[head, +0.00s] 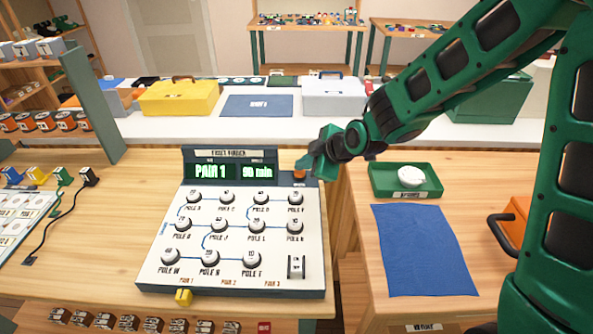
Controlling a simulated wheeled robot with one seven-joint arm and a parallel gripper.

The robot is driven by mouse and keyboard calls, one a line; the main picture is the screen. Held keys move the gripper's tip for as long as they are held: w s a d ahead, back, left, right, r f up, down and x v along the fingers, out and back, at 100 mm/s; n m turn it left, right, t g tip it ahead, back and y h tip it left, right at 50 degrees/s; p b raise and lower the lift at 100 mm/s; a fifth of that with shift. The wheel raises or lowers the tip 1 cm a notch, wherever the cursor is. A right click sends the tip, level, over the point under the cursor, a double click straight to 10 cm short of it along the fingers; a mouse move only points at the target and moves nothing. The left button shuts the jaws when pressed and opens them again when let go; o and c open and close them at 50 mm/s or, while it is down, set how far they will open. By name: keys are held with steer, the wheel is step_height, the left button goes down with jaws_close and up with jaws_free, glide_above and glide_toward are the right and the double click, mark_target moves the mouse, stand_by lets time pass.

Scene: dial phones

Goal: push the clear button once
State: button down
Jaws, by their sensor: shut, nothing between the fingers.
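A white panel (237,273) with several round knobs labelled as poles lies on the wooden table. Its raised dark display (229,171) reads "PAIR 1" and "90 min" in green. An orange button (299,175) sits at the right end of the display housing; the small label below it is too small to read, so I cannot tell for sure that it is the clear button. My green gripper (312,168) is shut and empty, close beside and above the orange button. Whether it touches the button cannot be told.
On the right are a green tray (381,183) with a white item and a blue cloth (422,250). A gap separates the two tables.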

mark_target(303, 173)
steer(key=shift+f, duration=0.3)
steer(key=shift+r, duration=0.15)
stand_by(0.3)
steer(key=shift+r, duration=0.6)
steer(key=shift+r, duration=3)
